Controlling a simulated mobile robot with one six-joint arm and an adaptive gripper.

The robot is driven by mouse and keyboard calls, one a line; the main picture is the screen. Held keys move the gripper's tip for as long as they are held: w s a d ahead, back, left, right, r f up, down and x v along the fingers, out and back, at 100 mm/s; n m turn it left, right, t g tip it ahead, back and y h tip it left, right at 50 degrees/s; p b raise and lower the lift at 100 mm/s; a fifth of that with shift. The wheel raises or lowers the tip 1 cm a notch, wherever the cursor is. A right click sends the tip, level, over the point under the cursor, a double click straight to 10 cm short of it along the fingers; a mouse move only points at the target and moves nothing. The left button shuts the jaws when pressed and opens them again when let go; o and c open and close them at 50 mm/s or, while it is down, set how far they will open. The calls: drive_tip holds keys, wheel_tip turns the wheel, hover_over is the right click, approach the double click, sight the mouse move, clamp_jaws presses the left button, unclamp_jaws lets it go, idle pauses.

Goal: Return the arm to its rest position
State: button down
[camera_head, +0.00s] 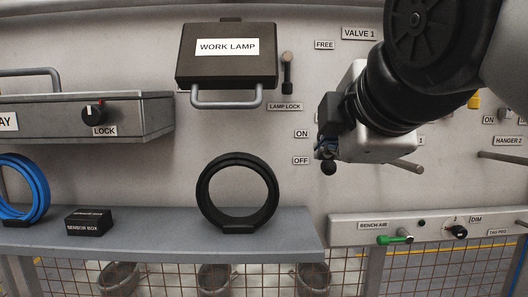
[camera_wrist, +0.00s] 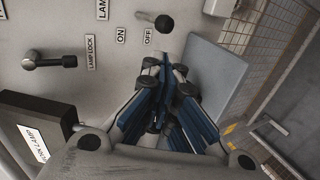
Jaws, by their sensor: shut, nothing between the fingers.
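My arm comes in from the upper right of the head view, in front of the grey panel (camera_head: 240,133). My gripper (camera_head: 326,150) is mostly hidden behind my own wrist there, beside the ON and OFF labels. In the wrist view my gripper (camera_wrist: 168,100) shows its blue-padded fingers drawn together, with nothing held between them. A round black knob (camera_head: 328,168) shows just below my gripper in the head view. The same knob (camera_wrist: 163,23) is beyond the fingers in the wrist view, apart from them.
The work lamp (camera_head: 226,72) and its lock lever (camera_head: 287,70) are left of my arm. A black ring (camera_head: 205,190), sensor box (camera_head: 88,221) and blue ring (camera_head: 40,190) stand on the shelf (camera_head: 150,239). A hanger peg (camera_head: 505,157) sticks out at the right.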

drive_tip(key=s+d+f+m+g+b, duration=0.1)
drive_tip(key=s+f+m+g, duration=0.35)
drive_tip(key=f, duration=0.75)
drive_tip(key=s+d+f+m+g, duration=0.1)
drive_tip(key=s+f+m, duration=0.6)
drive_tip(key=f, duration=0.6)
drive_tip(key=s+d+f+m+g+b, duration=0.15)
drive_tip(key=s+f+m, duration=0.4)
drive_tip(key=f, duration=0.65)
drive_tip(key=w+d+r+m+y+p, duration=0.1)
drive_tip(key=w+d+r+m+p, duration=0.2)
drive_tip(key=w+r+m+p, duration=0.75)
drive_tip(key=w+d+r+m+t+p, duration=0.1)
drive_tip(key=w+d+r+m+p, duration=0.35)
drive_tip(key=r, duration=1.35)
drive_tip(key=w+d+r+m+y+p, duration=0.1)
drive_tip(key=w+r+m+p, duration=0.3)
drive_tip(key=r+p, duration=0.8)
drive_tip(key=w+a+f+n+b, duration=0.1)
drive_tip(key=w+a+f+b, duration=0.1)
drive_tip(key=w+a+f, duration=0.2)
drive_tip(key=w+f, duration=0.3)
drive_tip(key=w, duration=0.1)
drive_tip(key=shift+w+a+t, duration=0.15)
drive_tip(key=shift+a+t, duration=0.15)
drive_tip(key=shift+a, duration=0.1)
